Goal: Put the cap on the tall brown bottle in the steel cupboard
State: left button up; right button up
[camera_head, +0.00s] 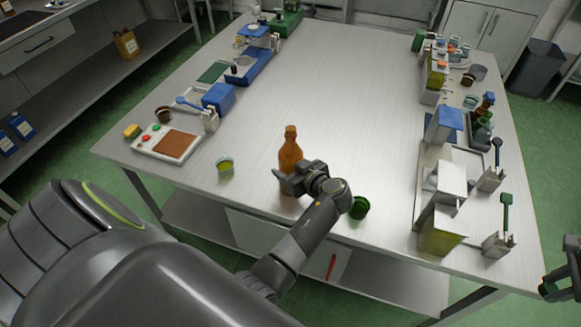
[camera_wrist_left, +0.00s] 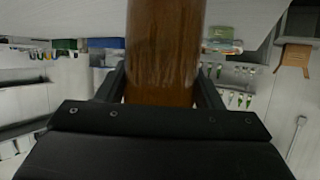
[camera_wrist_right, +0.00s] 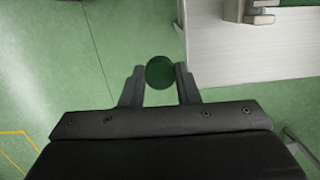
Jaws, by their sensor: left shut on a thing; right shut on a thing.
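The tall brown bottle (camera_head: 290,150) stands upright near the front middle of the table, its neck showing no cap. My left gripper (camera_head: 287,181) is shut around its lower body. The left wrist view shows the bottle (camera_wrist_left: 165,50) between the two fingers. My right gripper (camera_head: 550,287) is at the right edge of the head view, beyond the table's side. It is shut on a dark green cap, and the right wrist view shows this cap (camera_wrist_right: 160,72) between the fingertips, above the green floor. A pale cupboard (camera_head: 480,25) with two closed doors stands at the back right.
A green cup-like piece (camera_head: 359,207) lies right of my left gripper, and a small yellow-green cup (camera_head: 225,165) stands left of the bottle. Boxes and tools line the table's (camera_head: 335,90) left and right sides. The table's middle behind the bottle is clear.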

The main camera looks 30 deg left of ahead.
aim_at(294, 143)
pick_arm(q)
jog(key=shift+r, duration=0.25)
jog(key=shift+r+b, duration=0.75)
jog(key=shift+r, duration=4.05)
pick_arm(e)
jog(key=shift+f, duration=0.7)
